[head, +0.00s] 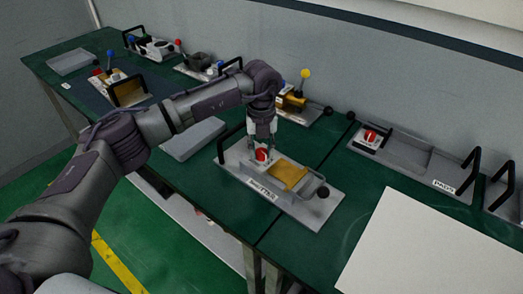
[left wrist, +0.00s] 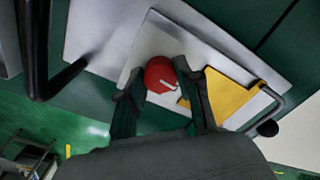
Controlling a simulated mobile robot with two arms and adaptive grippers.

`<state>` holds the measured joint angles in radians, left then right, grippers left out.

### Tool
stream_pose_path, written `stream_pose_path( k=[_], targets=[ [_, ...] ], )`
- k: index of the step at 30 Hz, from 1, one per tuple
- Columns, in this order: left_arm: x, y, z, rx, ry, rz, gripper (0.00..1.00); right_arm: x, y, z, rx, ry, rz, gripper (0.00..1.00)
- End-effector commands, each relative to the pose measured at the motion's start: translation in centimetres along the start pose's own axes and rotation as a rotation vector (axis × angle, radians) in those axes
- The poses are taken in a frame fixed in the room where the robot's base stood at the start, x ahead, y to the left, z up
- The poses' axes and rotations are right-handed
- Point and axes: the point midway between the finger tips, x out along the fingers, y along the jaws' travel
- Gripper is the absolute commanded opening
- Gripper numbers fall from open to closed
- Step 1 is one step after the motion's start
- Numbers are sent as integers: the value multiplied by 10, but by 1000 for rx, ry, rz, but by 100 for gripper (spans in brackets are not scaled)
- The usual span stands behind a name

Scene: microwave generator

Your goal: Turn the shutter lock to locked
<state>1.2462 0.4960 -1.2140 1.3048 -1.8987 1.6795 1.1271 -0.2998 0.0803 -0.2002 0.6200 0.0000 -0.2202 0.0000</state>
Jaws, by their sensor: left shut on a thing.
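The shutter lock is a red round knob (head: 262,155) with a white mark, on a light grey plate (head: 240,165) on the green bench. It also shows in the left wrist view (left wrist: 158,74). My left gripper (head: 262,147) comes down from above and is shut on the red knob, with one finger on each side of it in the left wrist view (left wrist: 155,88). A yellow plate (head: 287,175) lies right of the knob, with a bent metal handle and black ball (head: 323,192) beyond it. The knob's underside is hidden. My right gripper is not in view.
A black handle (head: 230,140) stands at the plate's left end. Another panel with a red knob (head: 370,137) and black handles is at the right. A white board (head: 430,245) lies at front right. Several other devices, one with a yellow ball lever (head: 305,74), stand toward the wall.

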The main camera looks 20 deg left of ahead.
Motion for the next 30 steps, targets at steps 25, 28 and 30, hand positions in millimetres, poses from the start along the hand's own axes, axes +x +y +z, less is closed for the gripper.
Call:
stream_pose_path(
  k=[25,28,30],
  targets=[
    [0,0,0,-121,-1,0,37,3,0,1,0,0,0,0],
    [0,0,0,-121,-1,0,54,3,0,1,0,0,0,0],
    [0,0,0,-120,-1,0,60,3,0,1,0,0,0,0]
  ],
)
